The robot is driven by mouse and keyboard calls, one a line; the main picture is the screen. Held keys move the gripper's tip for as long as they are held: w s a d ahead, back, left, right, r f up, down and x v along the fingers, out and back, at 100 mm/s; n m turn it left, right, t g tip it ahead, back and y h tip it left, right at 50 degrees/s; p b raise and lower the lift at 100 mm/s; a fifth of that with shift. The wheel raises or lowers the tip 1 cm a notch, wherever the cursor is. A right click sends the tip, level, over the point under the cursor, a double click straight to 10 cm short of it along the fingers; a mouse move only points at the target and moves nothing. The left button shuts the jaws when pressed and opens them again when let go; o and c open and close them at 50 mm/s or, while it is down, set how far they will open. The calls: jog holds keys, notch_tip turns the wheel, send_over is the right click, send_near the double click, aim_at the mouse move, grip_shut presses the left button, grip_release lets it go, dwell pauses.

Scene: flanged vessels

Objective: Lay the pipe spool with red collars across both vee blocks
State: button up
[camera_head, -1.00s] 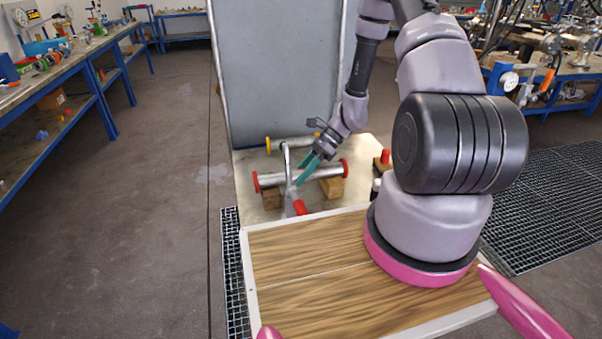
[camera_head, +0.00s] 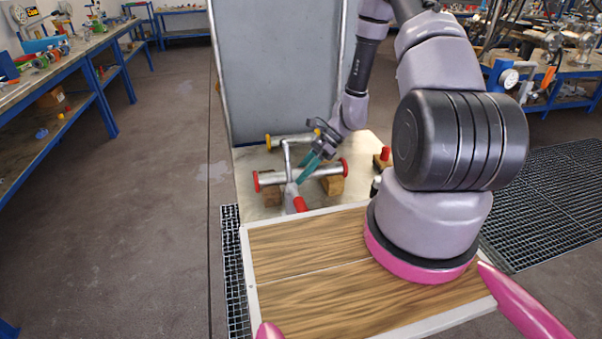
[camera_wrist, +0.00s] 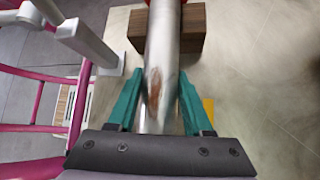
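The pipe spool with red collars (camera_head: 275,179) is a silvery pipe with a red collar at each end. It lies level across the two wooden vee blocks, the left one (camera_head: 272,196) and the right one (camera_head: 333,185). The wrist view shows the pipe (camera_wrist: 162,60) passing over one block (camera_wrist: 190,30), with a red collar at the top edge. My gripper (camera_head: 303,172) is at the middle of the pipe. Its teal fingers (camera_wrist: 161,95) stand spread on either side, with narrow gaps near their bases; contact at the tips is unclear. The vee grooves are hidden.
A spool with yellow collars (camera_head: 290,140) lies just behind. A grey metal upright (camera_head: 287,160) with a red handle (camera_head: 300,204) stands in front of the pipe. A red-topped item (camera_head: 385,154) is to the right. A grey panel rises behind the table.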

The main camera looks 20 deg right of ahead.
jog(key=o, duration=0.5)
jog(key=shift+f, duration=0.1)
jog(key=shift+d, duration=0.1)
jog(key=v, duration=1)
jog(key=shift+w+d+r, duration=0.15)
jog(key=shift+r, duration=0.15)
jog(key=shift+w+r, duration=0.1)
jog(key=shift+r, duration=0.4)
notch_tip(320, 180, up, 21)
jog(key=s+a+n+t+h, duration=0.1)
jog(key=s+n+t+h, duration=0.25)
jog(key=n, duration=0.35)
jog(key=s+r+n+t+h, duration=0.1)
jog(key=s+r+n+t, duration=0.1)
jog(key=s+r, duration=0.2)
jog(key=s+r+n+t+h, duration=0.1)
jog(key=s+r+n+t, duration=0.1)
jog(key=s+r, duration=0.3)
jog(key=s+r+n+t+h, duration=0.1)
jog(key=s+r+n, duration=0.3)
jog(key=r, duration=0.4)
jog(key=shift+s+a+r+t+h, duration=0.1)
jog(key=shift+s+a+t+h, duration=0.15)
jog(key=shift+a+t+h, duration=0.15)
